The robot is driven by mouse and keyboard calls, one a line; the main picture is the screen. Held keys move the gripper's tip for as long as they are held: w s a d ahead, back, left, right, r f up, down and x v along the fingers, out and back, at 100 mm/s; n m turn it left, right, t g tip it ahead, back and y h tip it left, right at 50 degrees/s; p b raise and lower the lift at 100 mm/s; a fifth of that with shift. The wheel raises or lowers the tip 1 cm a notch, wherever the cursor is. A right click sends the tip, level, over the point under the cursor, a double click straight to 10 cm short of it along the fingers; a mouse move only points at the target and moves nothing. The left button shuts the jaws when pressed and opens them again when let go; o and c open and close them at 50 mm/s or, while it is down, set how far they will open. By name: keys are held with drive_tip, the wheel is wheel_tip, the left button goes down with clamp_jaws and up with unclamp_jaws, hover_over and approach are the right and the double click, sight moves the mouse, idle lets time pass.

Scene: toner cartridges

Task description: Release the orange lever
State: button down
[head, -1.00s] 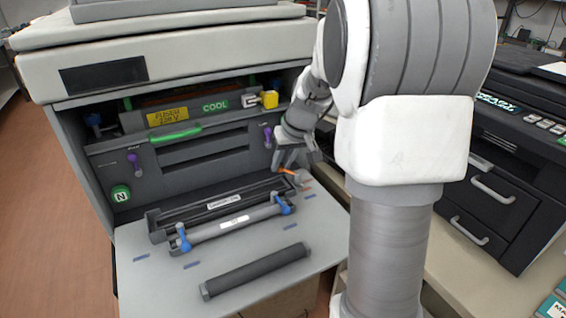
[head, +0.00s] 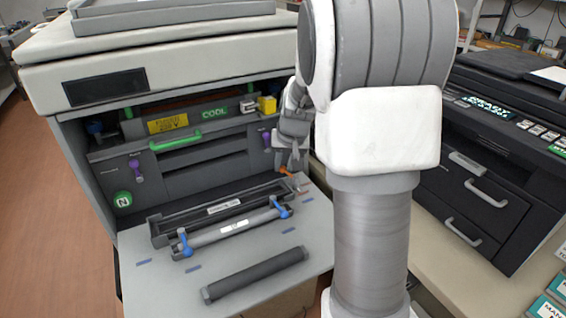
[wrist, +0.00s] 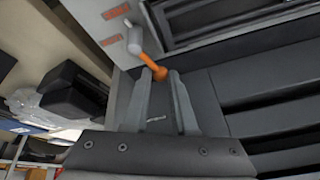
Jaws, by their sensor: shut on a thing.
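The orange lever (wrist: 147,57) shows in the wrist view as a rod running from a light grey pivot down to a rounded orange end. My gripper (wrist: 165,75) has its two fingers around that orange end, one on each side. In the head view the orange lever (head: 286,171) is a small orange piece at the right end of the black tray, at the fingertips of my gripper (head: 291,166). The fingers partly hide it there.
The open printer has a black tray (head: 158,240), a grey roller unit with blue levers (head: 184,243) and a loose dark roller (head: 255,274) on its fold-down shelf (head: 150,290). Purple levers (head: 137,170) sit on the inner panel. A second black printer (head: 490,160) stands to the right.

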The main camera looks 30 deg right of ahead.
drive_tip(key=shift+s+d+f, duration=0.15)
drive_tip(key=shift+s+f, duration=0.05)
drive_tip(key=shift+s, duration=0.1)
drive_tip(key=c, duration=0.9)
unclamp_jaws()
drive_tip(key=shift+o, duration=1)
drive_tip(key=shift+r, duration=0.1)
drive_tip(key=shift+w, duration=0.1)
drive_tip(key=p+v, duration=0.3)
drive_tip(key=v, duration=1.4)
drive_tip(key=shift+r, duration=0.25)
